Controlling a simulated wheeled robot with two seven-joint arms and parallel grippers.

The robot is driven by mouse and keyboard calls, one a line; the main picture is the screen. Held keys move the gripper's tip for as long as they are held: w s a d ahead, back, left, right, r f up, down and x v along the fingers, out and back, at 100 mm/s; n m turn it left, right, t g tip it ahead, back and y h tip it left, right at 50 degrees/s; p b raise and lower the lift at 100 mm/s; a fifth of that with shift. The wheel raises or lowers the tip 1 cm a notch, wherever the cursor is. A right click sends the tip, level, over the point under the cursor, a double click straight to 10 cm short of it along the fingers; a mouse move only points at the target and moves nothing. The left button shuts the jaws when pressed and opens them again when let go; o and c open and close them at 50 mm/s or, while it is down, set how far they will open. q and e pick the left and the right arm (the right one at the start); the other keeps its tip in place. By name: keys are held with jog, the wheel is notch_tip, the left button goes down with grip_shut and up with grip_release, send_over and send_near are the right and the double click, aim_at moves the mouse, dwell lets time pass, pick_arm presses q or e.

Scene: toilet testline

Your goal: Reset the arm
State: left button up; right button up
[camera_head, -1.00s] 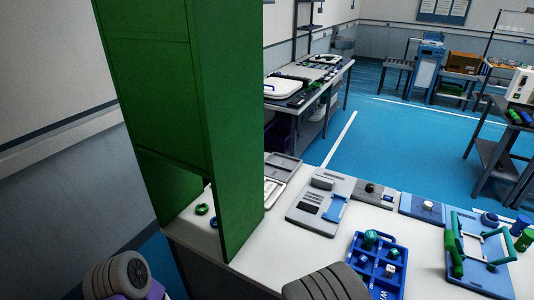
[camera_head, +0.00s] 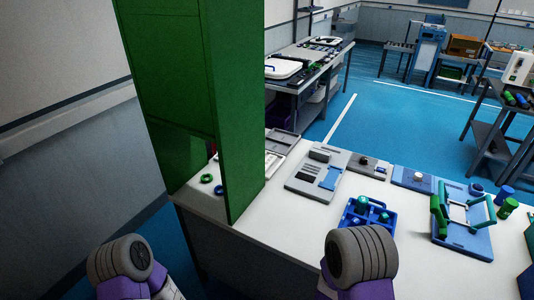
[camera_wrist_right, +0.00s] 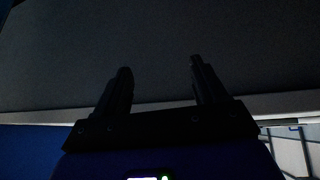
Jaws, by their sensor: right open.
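My right gripper (camera_wrist_right: 160,85) shows in the right wrist view with its two dark fingers apart and nothing between them. It faces a plain dark grey surface (camera_wrist_right: 160,40), with a paler strip below it. In the head view, grey ribbed and purple parts of my two arms show at the bottom. Neither gripper shows in the head view. My left gripper is out of sight.
A white worktable (camera_head: 290,225) lies ahead, with a tall green panel (camera_head: 190,100) at its left. On it are a blue tray (camera_head: 348,222), a grey device (camera_head: 318,172) and a blue fixture with green handles (camera_head: 462,236). Blue floor (camera_head: 400,125) is clear beyond.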

jog(key=s+a+f+n+g+y, duration=0.4)
jog(key=s+a+f+y, duration=0.3)
jog(key=s+a, duration=0.3)
jog(key=shift+s+a+f+y, duration=0.15)
jog(key=shift+a+y, duration=0.3)
jog(key=shift+y, duration=0.45)
